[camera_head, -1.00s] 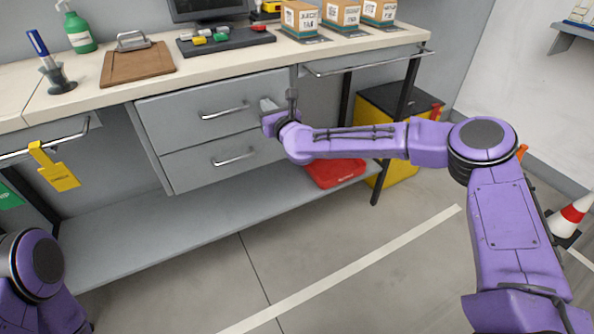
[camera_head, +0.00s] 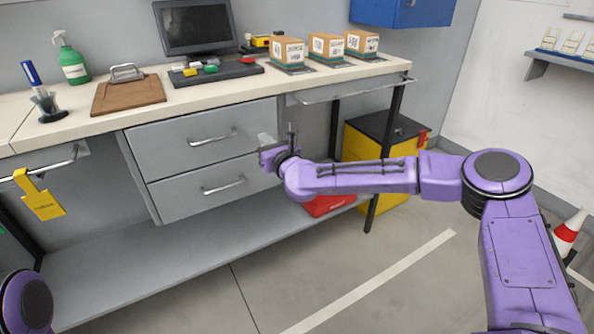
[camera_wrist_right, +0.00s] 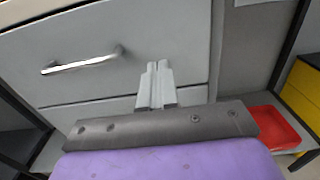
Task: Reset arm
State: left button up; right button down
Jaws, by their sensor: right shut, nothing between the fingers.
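My right arm reaches in from the right in the head view. Its gripper (camera_head: 266,141) is in front of the right end of the grey drawer unit (camera_head: 165,165), near the gap between the two drawers. In the right wrist view the two fingers of this gripper (camera_wrist_right: 157,70) are together with nothing between them. They point at the drawer fronts, to the right of a bar handle (camera_wrist_right: 82,62), and do not hold it. Both drawers look closed. Of my left arm only a purple joint shows at the lower left of the head view; its gripper is out of frame.
The workbench (camera_head: 215,86) carries a monitor (camera_head: 196,27), a clipboard (camera_head: 128,92), a green bottle (camera_head: 71,61) and boxes (camera_head: 325,47). A cone (camera_head: 569,235) stands far right. The floor in front is clear.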

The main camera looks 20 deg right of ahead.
jog(key=s+d, duration=0.1)
jog(key=s, duration=0.8)
jog(key=s+a+f+n+g, duration=0.1)
jog(key=s+f+n+g, duration=0.2)
jog(key=s+f+n, duration=0.45)
jog(key=s+a+f+n+g+h, duration=0.1)
jog(key=s+f+n+g, duration=0.2)
jog(key=f, duration=0.8)
jog(key=s+a+f+n+g, duration=0.1)
jog(key=s+f+n+g, duration=0.1)
jog(key=s+f+n, duration=0.45)
jog(key=s+d+f+n+g+h, duration=0.25)
jog(key=s+d+f+n, duration=0.2)
jog(key=s+f, duration=0.55)
jog(key=s+d+f+n+g+h, duration=0.1)
jog(key=s+d+f+n+g, duration=0.15)
jog(key=s+d, duration=0.3)
jog(key=s+d+f+n+g+h, duration=0.1)
jog(key=s+d+f+n+h, duration=0.15)
jog(key=s+d, duration=0.35)
notch_tip(320, 180, up, 12)
jog(key=s+n+y+p, duration=0.1)
jog(key=s+p, duration=0.1)
jog(key=p, duration=1)
jog(key=shift+a+r+g, duration=0.2)
jog(key=shift+a+g, duration=0.1)
jog(key=shift+a, duration=0.15)
